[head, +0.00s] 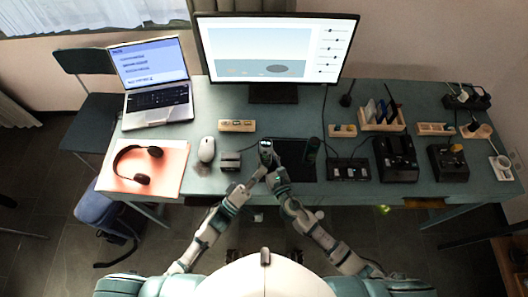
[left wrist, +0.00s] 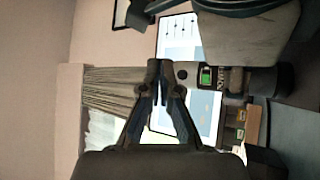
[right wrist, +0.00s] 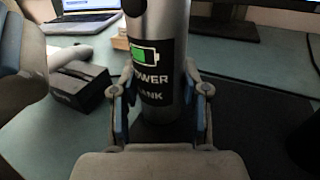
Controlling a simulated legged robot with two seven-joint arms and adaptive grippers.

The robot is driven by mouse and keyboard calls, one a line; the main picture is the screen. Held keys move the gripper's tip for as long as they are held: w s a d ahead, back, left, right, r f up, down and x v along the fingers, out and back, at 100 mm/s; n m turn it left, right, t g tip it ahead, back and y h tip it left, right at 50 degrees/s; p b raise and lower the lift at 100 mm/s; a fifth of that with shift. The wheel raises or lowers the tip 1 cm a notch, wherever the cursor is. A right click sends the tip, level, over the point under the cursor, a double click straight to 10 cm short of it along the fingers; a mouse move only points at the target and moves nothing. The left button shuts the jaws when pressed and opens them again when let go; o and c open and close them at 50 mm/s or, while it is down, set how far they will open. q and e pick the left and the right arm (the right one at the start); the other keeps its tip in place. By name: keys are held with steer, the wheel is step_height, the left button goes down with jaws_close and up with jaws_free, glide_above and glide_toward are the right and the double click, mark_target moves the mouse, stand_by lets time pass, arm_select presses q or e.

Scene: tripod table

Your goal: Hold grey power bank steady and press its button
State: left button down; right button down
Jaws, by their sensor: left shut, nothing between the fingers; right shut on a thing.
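The grey power bank (right wrist: 160,55) is an upright cylinder with a black label, a green battery icon and the word POWER. My right gripper (right wrist: 162,98) is shut around its lower part. In the head view the power bank (head: 265,146) is above the dark mat. In the left wrist view the power bank (left wrist: 192,75) lies sideways in the picture, with a dark round spot, likely the button, near its end. My left gripper (left wrist: 158,68) is shut and empty, its fingertips close beside that end. I cannot tell whether they touch it.
A dark box (head: 230,160) and a white mouse (head: 206,149) are left of the power bank. The monitor (head: 275,93) is behind. The laptop (head: 158,104) is at the back left.

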arm_select(q)
steer(key=shift+s+a, duration=0.1)
steer(key=shift+s, duration=0.9)
arm_select(e)
steer(key=c, duration=0.5)
jaws_free()
